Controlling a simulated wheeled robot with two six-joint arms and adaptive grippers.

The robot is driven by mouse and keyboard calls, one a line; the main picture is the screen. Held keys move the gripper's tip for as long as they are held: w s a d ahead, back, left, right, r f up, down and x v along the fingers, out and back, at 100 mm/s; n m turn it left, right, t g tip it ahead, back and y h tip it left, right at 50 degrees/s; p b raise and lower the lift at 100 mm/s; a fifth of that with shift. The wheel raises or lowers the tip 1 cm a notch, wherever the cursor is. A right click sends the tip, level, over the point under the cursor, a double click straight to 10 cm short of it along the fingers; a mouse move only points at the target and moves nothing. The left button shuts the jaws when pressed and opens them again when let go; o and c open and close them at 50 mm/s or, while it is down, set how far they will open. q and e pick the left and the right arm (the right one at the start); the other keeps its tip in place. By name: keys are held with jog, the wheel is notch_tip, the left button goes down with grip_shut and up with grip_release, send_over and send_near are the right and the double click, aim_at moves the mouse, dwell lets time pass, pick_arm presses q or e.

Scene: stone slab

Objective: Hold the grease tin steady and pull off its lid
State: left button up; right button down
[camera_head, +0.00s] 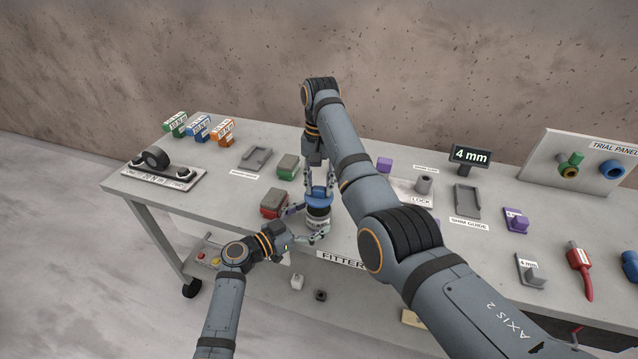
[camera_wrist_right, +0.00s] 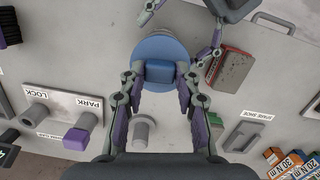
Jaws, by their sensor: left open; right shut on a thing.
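The grease tin (camera_head: 318,213) stands upright near the front edge of the bench, a dark body with a pale label. Its blue lid (camera_head: 318,197) is on top and shows as a disc with a raised block-shaped knob in the right wrist view (camera_wrist_right: 160,48). My right gripper (camera_head: 318,188) comes from above and is shut on the lid's knob, one finger on each side in the right wrist view (camera_wrist_right: 159,76). My left gripper (camera_head: 306,225) is open low at the tin, its fingers spread to either side of the body. Whether they touch it I cannot tell.
A red-and-grey block (camera_head: 274,203) lies close left of the tin, a green-and-grey one (camera_head: 288,166) behind it. A grey LOCK fixture (camera_head: 424,186) and shim guide (camera_head: 467,200) stand right. My right arm hides part of the bench. Boxes (camera_head: 198,127) stand far left.

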pick_arm(q)
jog(key=v, duration=1.1)
jog(key=shift+s+a, duration=0.15)
